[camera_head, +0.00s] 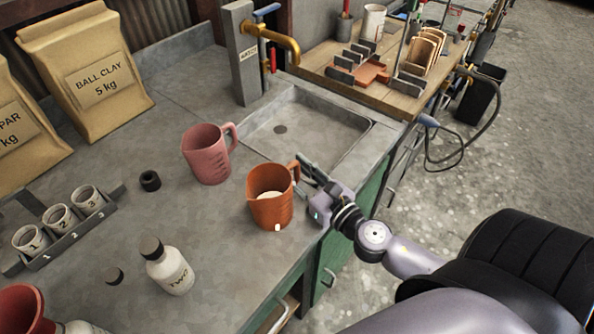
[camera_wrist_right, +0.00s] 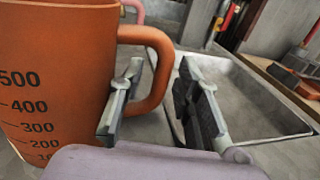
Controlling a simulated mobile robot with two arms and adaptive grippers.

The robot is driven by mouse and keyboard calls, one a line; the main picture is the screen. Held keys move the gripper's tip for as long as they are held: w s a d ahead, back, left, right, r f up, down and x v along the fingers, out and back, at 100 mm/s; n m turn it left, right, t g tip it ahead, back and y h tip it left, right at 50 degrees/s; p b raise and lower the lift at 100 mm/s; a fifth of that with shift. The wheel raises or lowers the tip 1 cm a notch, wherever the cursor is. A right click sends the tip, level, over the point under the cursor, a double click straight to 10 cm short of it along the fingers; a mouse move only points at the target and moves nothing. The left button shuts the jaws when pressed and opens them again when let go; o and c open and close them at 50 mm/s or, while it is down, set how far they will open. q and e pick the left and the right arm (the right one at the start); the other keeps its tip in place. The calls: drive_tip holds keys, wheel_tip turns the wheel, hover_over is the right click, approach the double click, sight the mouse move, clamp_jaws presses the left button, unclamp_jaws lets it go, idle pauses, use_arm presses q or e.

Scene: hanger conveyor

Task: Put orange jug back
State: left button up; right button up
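The orange jug (camera_head: 270,199) stands upright on the grey counter near its front edge, with pale contents visible inside. Its handle points to the upper right. My right gripper (camera_head: 313,180) is beside the handle. In the right wrist view the jug (camera_wrist_right: 50,75) fills the left side, and its handle (camera_wrist_right: 160,75) lies between the two fingers of my right gripper (camera_wrist_right: 160,105). The fingers are apart, with a gap between the handle and the right finger. My left gripper is out of view.
A pink jug (camera_head: 205,155) stands behind the orange one. A sink (camera_head: 352,150) with a tap (camera_head: 272,37) lies behind the gripper. A white bottle (camera_head: 168,266), black cap (camera_head: 150,181) and numbered cup rack (camera_head: 70,240) are to the left. Clay bags stand at the back left.

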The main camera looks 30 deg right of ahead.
drive_tip(key=shift+r, duration=0.15)
drive_tip(key=shift+s, duration=0.25)
drive_tip(key=s+b, duration=0.2)
drive_tip(key=s, duration=0.1)
drive_tip(key=s+b, duration=0.2)
drive_tip(key=s, duration=0.1)
drive_tip(key=s+d+b, duration=0.1)
drive_tip(key=s, duration=0.2)
drive_tip(key=shift+s+d+b, duration=0.1)
drive_tip(key=shift+s+b, duration=0.1)
drive_tip(key=shift+b, duration=0.2)
drive_tip(key=shift+s+d+b, duration=0.1)
drive_tip(key=shift+s+b, duration=0.45)
drive_tip(key=shift+s, duration=0.5)
drive_tip(key=shift+r, duration=0.1)
